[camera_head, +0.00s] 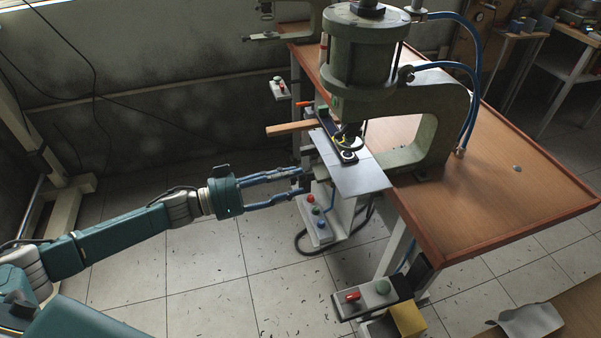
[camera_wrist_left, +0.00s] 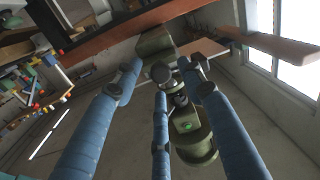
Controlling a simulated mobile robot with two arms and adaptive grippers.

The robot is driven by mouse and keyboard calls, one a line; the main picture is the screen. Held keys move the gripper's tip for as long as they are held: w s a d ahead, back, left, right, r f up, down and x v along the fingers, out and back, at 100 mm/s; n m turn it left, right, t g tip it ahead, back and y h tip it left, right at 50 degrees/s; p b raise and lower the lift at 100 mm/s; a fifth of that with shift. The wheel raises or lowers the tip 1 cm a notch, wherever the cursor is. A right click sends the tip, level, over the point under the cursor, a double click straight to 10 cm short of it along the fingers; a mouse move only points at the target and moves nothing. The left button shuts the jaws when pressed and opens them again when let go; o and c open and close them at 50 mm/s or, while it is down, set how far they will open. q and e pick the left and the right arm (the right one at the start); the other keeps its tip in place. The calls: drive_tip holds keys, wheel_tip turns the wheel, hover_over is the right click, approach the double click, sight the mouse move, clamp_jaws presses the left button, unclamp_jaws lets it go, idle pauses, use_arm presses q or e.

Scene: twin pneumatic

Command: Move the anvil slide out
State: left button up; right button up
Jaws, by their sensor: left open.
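The green pneumatic press (camera_head: 365,60) stands on a wooden-topped bench. Under its ram, a dark slide with a round pad (camera_head: 348,156) lies on a light grey metal plate (camera_head: 368,182). I take this dark piece to be the anvil slide. My left gripper (camera_head: 301,181) is open and empty, left of the plate, with its blue fingers pointing toward the press. A gap seems to separate them from the slide. In the left wrist view the gripper's blue fingers (camera_wrist_left: 165,80) spread in front of green press parts (camera_wrist_left: 195,140). The slide cannot be made out there. My right gripper is not in view.
A flat wooden bar (camera_head: 291,128) sticks out left of the press, above my left gripper. A control box with coloured buttons (camera_head: 318,222) stands below the gripper. Another button box (camera_head: 378,297) is at the bench's front leg.

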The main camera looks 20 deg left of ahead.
use_arm(q)
drive_tip(key=shift+x, duration=1.5)
drive_tip(key=shift+c, duration=0.5)
drive_tip(key=shift+a, duration=0.1)
clamp_jaws()
drive_tip(key=p+v, duration=0.1)
drive_tip(key=v, duration=1.1)
drive_tip(key=shift+a, duration=0.45)
drive_tip(key=shift+f, duration=0.1)
drive_tip(key=shift+o, duration=0.5)
unclamp_jaws()
drive_tip(key=shift+w, duration=0.1)
